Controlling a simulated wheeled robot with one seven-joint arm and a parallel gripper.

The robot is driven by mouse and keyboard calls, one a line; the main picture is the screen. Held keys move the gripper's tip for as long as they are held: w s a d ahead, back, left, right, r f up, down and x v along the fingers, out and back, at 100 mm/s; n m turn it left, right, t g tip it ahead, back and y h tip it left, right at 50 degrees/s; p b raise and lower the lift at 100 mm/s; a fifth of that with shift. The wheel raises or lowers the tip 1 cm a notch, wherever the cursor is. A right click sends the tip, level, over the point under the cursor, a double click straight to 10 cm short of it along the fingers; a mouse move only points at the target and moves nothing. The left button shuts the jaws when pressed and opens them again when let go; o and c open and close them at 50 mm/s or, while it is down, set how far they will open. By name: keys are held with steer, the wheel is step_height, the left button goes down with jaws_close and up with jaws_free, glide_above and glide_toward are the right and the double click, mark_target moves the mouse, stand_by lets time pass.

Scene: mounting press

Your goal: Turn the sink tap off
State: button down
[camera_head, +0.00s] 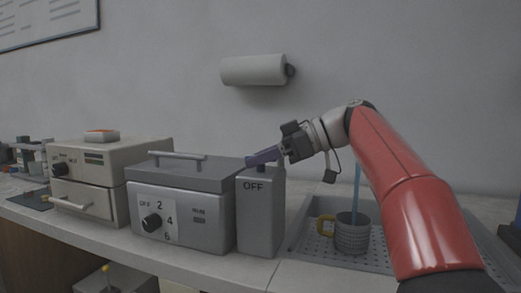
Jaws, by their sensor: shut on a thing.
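A grey upright block marked OFF (260,215) stands left of the sink, with a purple lever (263,156) above its top. My gripper (281,150) is at the right end of the lever and is shut on it. The fingertips are small and hard to make out. A thin blue stream (357,181) runs down toward a grey mug (352,236) with a yellow handle in the sink (305,236). The top of the stream and any spout are hidden behind my red arm.
A grey box with a numbered dial (180,215) stands close left of the block. A beige drawer unit (91,200) is further left. A paper roll (254,70) hangs on the wall above. A narrow counter strip in front is clear.

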steer(key=shift+n+g, duration=1.3)
steer(key=shift+g, duration=0.2)
steer(key=shift+n+g, duration=0.3)
steer(key=shift+g, duration=0.1)
steer(key=c, duration=1.4)
jaws_free()
steer(key=shift+t, duration=0.4)
